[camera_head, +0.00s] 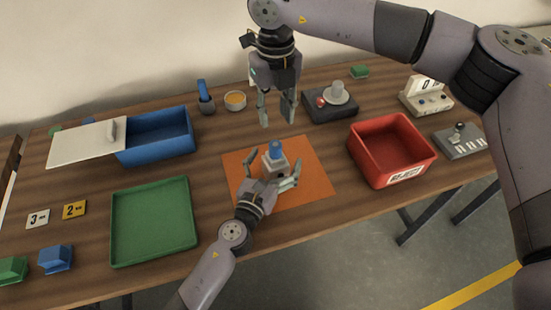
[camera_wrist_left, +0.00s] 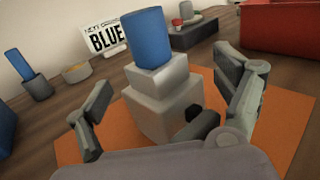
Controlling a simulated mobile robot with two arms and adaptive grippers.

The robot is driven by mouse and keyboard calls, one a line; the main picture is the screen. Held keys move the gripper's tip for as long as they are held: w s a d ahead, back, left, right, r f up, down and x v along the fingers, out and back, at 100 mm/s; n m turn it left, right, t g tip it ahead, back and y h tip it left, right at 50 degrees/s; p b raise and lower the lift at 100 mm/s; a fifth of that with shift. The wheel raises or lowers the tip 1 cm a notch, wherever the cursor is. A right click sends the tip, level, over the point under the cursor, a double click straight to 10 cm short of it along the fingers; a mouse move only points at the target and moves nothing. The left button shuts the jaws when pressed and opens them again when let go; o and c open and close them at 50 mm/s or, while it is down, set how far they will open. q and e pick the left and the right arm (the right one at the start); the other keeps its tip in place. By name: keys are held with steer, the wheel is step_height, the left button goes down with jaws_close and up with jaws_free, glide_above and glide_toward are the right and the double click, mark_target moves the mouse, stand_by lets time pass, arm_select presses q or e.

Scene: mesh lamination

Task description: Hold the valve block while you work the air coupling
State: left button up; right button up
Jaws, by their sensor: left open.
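The pale grey valve block (camera_head: 271,167) stands upright on the orange mat (camera_head: 316,188). The blue cylindrical air coupling (camera_head: 276,149) sits upright on its top. In the left wrist view the stepped block (camera_wrist_left: 166,110) and the coupling (camera_wrist_left: 146,40) are in the middle. My left gripper (camera_head: 273,168) is open, with its fingers on either side of the block; the left finger shows a gap to it in the wrist view. My right gripper (camera_head: 277,117) points down above and behind the coupling, fingers apart, with nothing between them.
A green tray (camera_head: 116,251) and a blue bin (camera_head: 160,148) with a pale lid (camera_head: 75,148) lie left. A red bin (camera_head: 421,163) stands right. Behind are a small bowl (camera_head: 235,101) and a dark box (camera_head: 344,112) with a red knob. The mat around the block is clear.

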arm_select(q)
steer(key=shift+w, duration=0.15)
steer(key=shift+c, duration=0.2)
steer(key=c, duration=1.6)
steer(key=shift+c, duration=0.2)
stand_by(0.8)
